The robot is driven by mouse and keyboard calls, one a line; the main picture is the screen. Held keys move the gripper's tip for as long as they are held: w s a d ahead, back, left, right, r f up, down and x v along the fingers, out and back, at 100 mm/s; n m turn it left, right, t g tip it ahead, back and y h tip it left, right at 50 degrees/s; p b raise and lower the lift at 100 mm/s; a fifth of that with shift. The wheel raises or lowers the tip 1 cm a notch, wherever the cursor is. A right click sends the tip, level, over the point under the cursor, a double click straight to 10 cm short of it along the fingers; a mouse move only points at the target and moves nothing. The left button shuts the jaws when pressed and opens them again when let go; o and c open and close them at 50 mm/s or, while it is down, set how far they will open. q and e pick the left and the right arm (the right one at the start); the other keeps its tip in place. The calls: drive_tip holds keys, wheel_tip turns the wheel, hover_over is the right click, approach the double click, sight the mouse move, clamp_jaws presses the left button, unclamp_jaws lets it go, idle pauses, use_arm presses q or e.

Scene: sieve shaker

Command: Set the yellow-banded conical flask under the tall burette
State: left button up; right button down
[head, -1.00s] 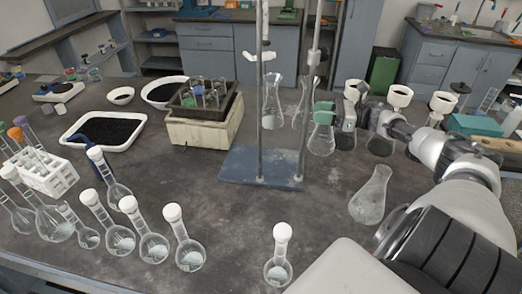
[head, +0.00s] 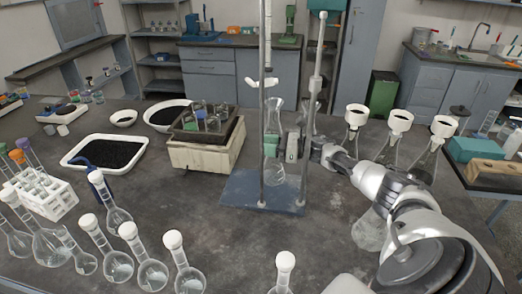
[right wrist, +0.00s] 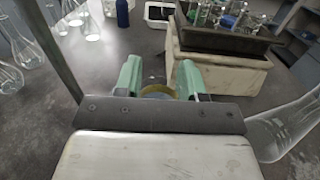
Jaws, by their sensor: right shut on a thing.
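In the head view my right gripper (head: 281,146) is shut on a clear conical flask (head: 275,174), held upright between its green-padded fingers. The right wrist view shows a yellow band (right wrist: 158,91) around the flask between the fingers; the rest is mostly hidden by the gripper. The flask appears between the two uprights of a stand with a blue base (head: 238,188), near the base's back edge; I cannot tell whether it touches. The tall burette's white fitting (head: 262,83) shows high on the left upright, above the flask. My left gripper is not in view.
Clear conical flasks (head: 311,112) stand behind the stand. Several funnel-topped flasks (head: 393,143) are to the right, and a large flask (head: 368,231) is partly behind my arm. A pale block with a dark tray (head: 200,158) is left of the stand. White-capped flasks (head: 153,272) line the front.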

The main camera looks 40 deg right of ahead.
drive_tip(key=shift+w+a, duration=0.45)
drive_tip(key=shift+w, duration=0.15)
drive_tip(key=f, duration=0.2)
drive_tip(key=shift+w+a+f+p, duration=0.25)
drive_tip(key=shift+w+f+p, duration=0.05)
drive_tip(key=shift+p, duration=0.05)
drive_tip(key=shift+f, duration=0.45)
drive_tip(key=shift+f, duration=0.2)
drive_tip(key=c, duration=0.7)
unclamp_jaws()
drive_tip(key=shift+o, duration=0.2)
